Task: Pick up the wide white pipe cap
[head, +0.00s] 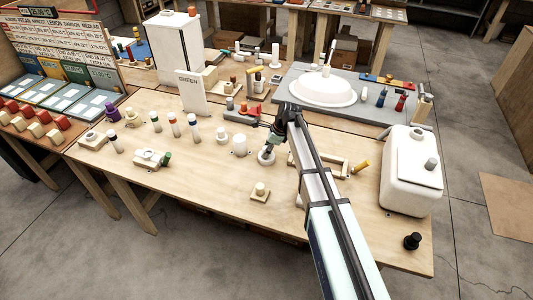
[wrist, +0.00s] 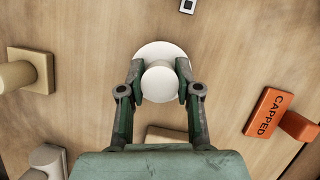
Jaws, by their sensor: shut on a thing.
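The wide white pipe cap (wrist: 160,52) has a round knob on a broad round flange. In the wrist view it sits between the two fingers of my gripper (wrist: 160,88), which are shut on the knob from left and right. In the head view my gripper (head: 270,148) points down over the white cap (head: 265,159) near the middle of the wooden table. The fingers partly cover the cap there. I cannot tell whether the flange touches the table or is just above it.
A white cylinder (head: 240,145) stands just left of the cap. A cream knob on a square base (head: 260,194) is nearer the front edge. An orange block marked CAPPED (wrist: 268,112) lies right in the wrist view. A white tank (head: 411,172) stands at the table's right end.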

